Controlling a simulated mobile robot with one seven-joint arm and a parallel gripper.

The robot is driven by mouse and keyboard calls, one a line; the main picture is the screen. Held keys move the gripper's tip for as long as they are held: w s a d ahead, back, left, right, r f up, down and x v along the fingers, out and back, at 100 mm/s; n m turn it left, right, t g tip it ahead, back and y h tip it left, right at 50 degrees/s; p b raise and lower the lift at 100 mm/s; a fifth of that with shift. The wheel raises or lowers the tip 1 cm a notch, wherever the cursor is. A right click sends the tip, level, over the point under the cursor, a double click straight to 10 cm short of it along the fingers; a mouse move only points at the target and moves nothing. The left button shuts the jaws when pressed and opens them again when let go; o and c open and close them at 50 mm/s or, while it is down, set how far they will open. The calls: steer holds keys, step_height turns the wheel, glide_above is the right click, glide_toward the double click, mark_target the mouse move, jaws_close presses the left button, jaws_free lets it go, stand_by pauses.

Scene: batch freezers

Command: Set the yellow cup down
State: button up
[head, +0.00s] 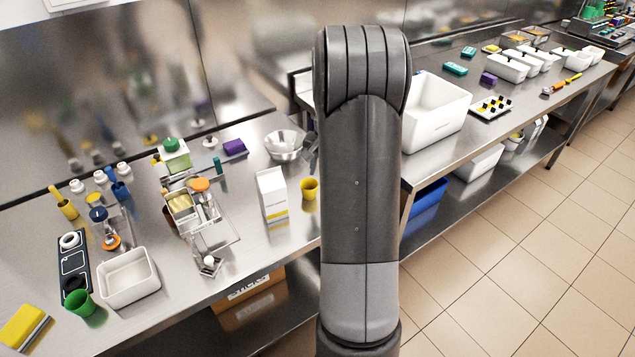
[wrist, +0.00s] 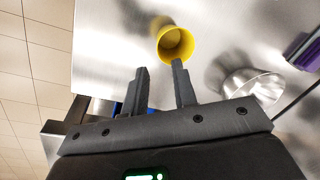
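The yellow cup (head: 309,189) stands upright on the steel counter, just right of a white carton in the head view. In the wrist view the yellow cup (wrist: 175,43) shows its open mouth, just beyond the tip of my gripper's right finger. My gripper (wrist: 159,68) has its two fingers apart, with nothing between them. The cup is outside the fingers; I cannot tell whether the right fingertip touches it. In the head view my arm hides most of the gripper.
The carton (head: 272,195) is close beside the cup. A metal bowl (head: 284,146) is behind it and also shows in the wrist view (wrist: 252,88). A white bin (head: 435,112) stands on the right counter. Bare counter lies in front of the carton.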

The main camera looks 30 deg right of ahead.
steer(key=s+a+r+n+t+h, duration=0.15)
steer(key=s+a+r, duration=0.25)
steer(key=a+r, duration=0.45)
steer(key=s+a+r+n+y, duration=0.1)
steer(key=s+a+r+n, duration=0.3)
steer(key=a+r, duration=0.45)
steer(key=s+a+r+n+t, duration=0.1)
steer(key=s+a+n, duration=0.1)
steer(key=s+a, duration=0.3)
steer(key=s+a+r+n+t, duration=0.1)
steer(key=s+a, duration=0.4)
steer(key=s, duration=0.7)
steer(key=shift+s+a+r+n+t, duration=0.2)
steer(key=shift+r+n+t, duration=0.25)
steer(key=shift+n, duration=0.5)
